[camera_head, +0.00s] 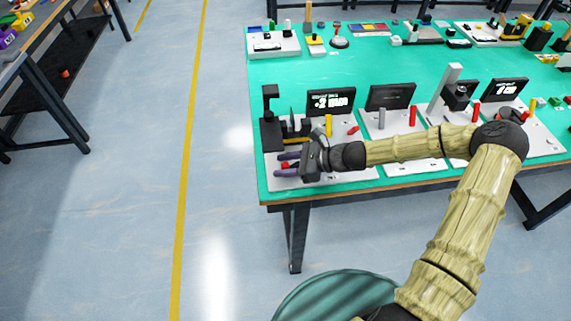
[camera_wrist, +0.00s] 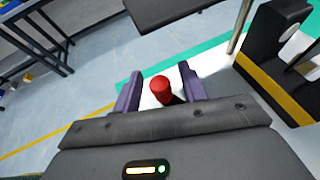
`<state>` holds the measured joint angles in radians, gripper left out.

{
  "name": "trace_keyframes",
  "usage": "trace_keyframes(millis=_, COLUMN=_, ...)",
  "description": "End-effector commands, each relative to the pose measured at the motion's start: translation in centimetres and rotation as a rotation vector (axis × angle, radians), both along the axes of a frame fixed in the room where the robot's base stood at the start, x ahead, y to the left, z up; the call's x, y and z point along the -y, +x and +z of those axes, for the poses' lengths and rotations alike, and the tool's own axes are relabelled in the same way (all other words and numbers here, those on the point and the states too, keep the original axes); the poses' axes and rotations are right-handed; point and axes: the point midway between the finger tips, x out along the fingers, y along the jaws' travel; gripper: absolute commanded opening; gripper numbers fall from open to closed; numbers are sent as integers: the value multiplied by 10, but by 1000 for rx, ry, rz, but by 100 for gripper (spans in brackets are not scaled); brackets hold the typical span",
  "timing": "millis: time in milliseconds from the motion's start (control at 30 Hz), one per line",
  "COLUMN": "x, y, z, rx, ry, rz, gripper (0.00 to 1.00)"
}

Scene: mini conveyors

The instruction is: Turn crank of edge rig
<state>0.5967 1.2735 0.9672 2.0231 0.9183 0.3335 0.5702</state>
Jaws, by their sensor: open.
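The edge rig is the leftmost rig on the green table, with a white base plate (camera_head: 330,177), a black upright post (camera_head: 270,105) and a dark display (camera_head: 331,102). A red knob (camera_wrist: 161,88) stands at its left end; I take it for the crank's handle. My gripper (camera_head: 287,163) is over the plate's left end, with purple fingers apart. In the wrist view my gripper (camera_wrist: 159,74) has the red knob between its fingers, with gaps on both sides. The crank's arm and pivot are hidden.
A black block with a yellow stripe (camera_wrist: 275,90) stands close on the right in the wrist view. More rigs with displays (camera_head: 390,97) line the table to the right. The green table's (camera_head: 256,95) left edge is close by, with open floor beyond it.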

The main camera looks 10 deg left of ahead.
Motion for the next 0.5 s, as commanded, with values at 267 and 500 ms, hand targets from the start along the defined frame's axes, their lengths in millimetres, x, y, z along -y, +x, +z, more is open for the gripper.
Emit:
trace_keyframes(millis=267, x=0, y=0, z=0, rx=0, ry=0, rz=0, gripper=20)
trace_keyframes(millis=500, x=1, y=0, z=0, rx=0, ry=0, rz=-1, gripper=0)
